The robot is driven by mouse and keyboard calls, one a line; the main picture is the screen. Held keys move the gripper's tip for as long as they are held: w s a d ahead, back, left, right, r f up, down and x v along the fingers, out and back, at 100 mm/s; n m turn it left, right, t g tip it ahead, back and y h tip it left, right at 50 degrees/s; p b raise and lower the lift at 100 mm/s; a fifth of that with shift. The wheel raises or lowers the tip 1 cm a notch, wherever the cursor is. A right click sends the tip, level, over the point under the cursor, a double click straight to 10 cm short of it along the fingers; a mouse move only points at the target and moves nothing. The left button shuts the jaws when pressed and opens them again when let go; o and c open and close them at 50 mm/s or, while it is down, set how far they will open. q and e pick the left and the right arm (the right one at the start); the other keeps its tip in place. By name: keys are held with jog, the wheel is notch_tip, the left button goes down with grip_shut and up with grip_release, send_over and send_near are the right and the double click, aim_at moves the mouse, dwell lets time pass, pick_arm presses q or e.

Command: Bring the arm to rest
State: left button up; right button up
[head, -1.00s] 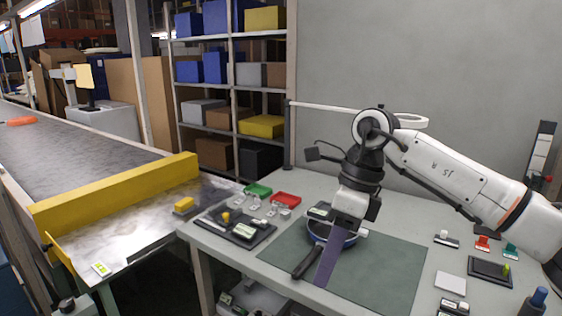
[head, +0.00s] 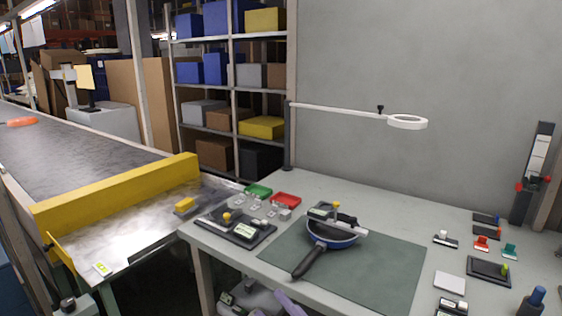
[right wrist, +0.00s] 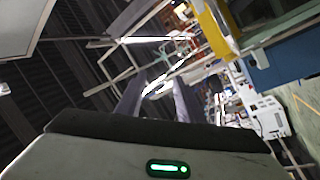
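My right gripper (head: 290,304) shows only as a bit of purple finger at the bottom edge of the head view, below the table's front edge. In the right wrist view its two purple fingers (right wrist: 158,97) stand apart with nothing between them. Most of my right arm is out of the head view. My left gripper is not in view. A blue pan (head: 333,236) with a black handle stands on the green mat (head: 385,262), with a grey and black tool lying across its rim.
A conveyor (head: 75,150) with a yellow barrier (head: 120,192) runs at the left. A black tray (head: 237,228), green and red bins (head: 285,199), and small stamps and blocks stand on the table. A ring lamp (head: 407,121) hangs above the back. The space over the mat is clear.

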jog(key=s+d+f+m+h, duration=0.3)
jog(key=d+f+m+h, duration=0.45)
jog(key=f, duration=0.45)
jog(key=s+d+f+m+g+h, duration=0.2)
jog(key=s+d+f+m+g, duration=0.1)
jog(key=s+f, duration=0.5)
jog(key=s+d+f+m+g+h, duration=0.1)
jog(key=s+d+f+m+g, duration=0.3)
jog(key=s+f, duration=0.4)
jog(key=shift+s+d+f+m+h, duration=0.35)
jog(key=shift+s+d+f+m, duration=0.1)
jog(key=shift+s+d, duration=0.75)
